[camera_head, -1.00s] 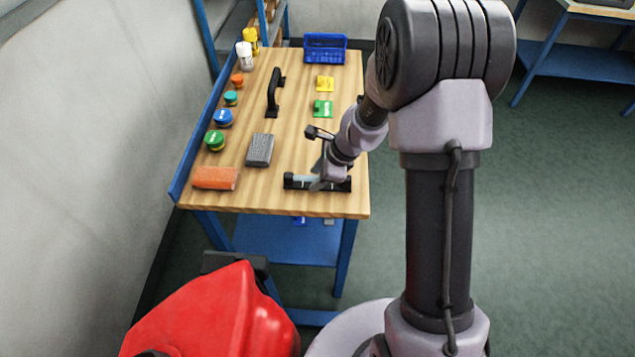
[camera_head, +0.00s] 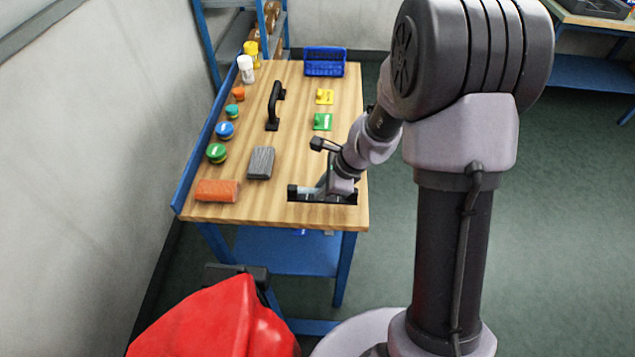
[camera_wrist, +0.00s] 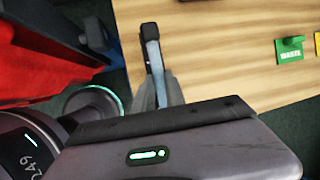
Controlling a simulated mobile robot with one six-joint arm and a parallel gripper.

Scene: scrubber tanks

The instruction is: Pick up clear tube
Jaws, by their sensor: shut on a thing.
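I cannot tell whether the tube is clear of the holder.
The wooden table (camera_head: 250,212) also bears an orange block (camera_head: 217,190), a grey block (camera_head: 261,163), a black handle (camera_head: 275,105), several coloured round knobs, yellow and green pieces, and a blue basket (camera_head: 325,68). A red body (camera_head: 215,325) stands in front.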

